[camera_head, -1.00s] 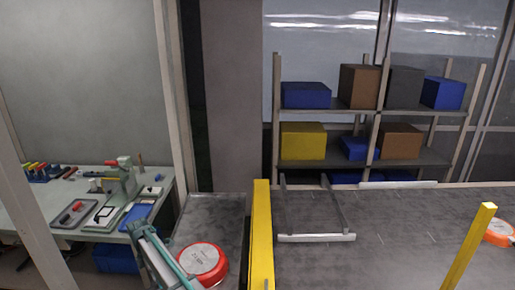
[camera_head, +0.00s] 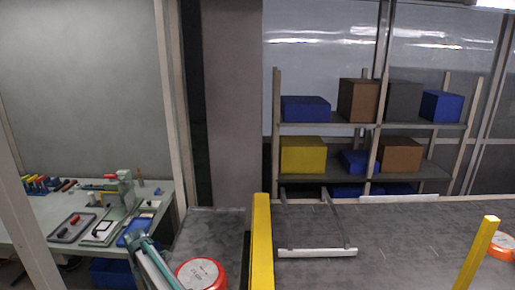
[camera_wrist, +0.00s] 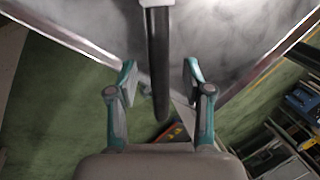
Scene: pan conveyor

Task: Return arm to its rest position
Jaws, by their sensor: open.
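My gripper (camera_wrist: 160,88) shows in the wrist view with its two teal fingers spread apart. A black pan handle (camera_wrist: 159,65) passes between the fingers, with a visible gap on each side, so it is not clamped. The pan body is out of that view. In the head view, a red-orange pan (camera_head: 203,275) lies on the grey surface at the bottom, cut off by the frame edge. A teal and grey part of my arm shows just left of it. Another orange pan (camera_head: 503,248) is at the far right edge, partly cut off.
A yellow post (camera_head: 262,240) stands right of the near pan, and another yellow post (camera_head: 476,252) near the right pan. A metal frame (camera_head: 315,252) lies on the grey conveyor surface. A workbench (camera_head: 30,235) with tools is at left; a shelf (camera_head: 340,128) with boxes is behind.

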